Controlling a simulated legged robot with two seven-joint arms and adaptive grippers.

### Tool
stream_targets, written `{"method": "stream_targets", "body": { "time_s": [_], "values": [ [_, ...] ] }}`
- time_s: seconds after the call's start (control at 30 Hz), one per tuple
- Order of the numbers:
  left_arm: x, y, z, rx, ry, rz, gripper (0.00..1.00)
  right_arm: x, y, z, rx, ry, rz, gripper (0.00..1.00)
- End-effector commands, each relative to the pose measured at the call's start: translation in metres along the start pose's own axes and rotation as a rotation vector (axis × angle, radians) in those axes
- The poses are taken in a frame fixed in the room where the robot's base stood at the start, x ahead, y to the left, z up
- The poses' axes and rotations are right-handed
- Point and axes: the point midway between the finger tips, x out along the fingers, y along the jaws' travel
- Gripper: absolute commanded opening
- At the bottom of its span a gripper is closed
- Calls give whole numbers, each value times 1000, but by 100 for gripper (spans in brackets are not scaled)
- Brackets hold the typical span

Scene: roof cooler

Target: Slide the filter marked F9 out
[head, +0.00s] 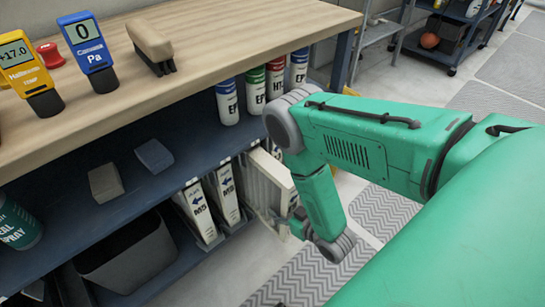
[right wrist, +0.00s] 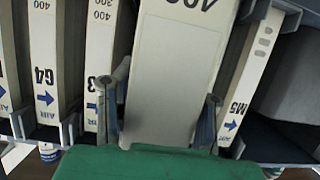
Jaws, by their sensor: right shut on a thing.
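In the right wrist view a wide cream filter (right wrist: 172,60) stands between the fingers of my right gripper (right wrist: 160,115). The fingers press on its two sides, and the gripper is shut on it. An upside-down "400" shows on it. Its class mark is hidden behind my green gripper body, so I cannot read F9 anywhere. In the head view this filter (head: 270,172) sticks out of the lower rack beyond its neighbours, partly covered by my right arm. The right gripper (head: 291,212) is mostly hidden there. My left gripper is not in view.
Filters marked M5 (head: 193,208) stand left of the held one; the wrist view also shows a G4 filter (right wrist: 44,70). A dark bin (head: 125,255) is lower left. Bottles (head: 228,103) stand on the shelf above. The floor (head: 245,262) before the rack is clear.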

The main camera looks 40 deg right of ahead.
Motion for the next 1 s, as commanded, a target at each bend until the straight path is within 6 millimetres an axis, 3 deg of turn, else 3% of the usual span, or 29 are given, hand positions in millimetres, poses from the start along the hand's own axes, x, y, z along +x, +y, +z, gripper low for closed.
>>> {"method": "stream_targets", "body": {
  "time_s": [1.0],
  "values": [
    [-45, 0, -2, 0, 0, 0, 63, -117, 0, 39, 0, -1, 1, 0]
  ]
}}
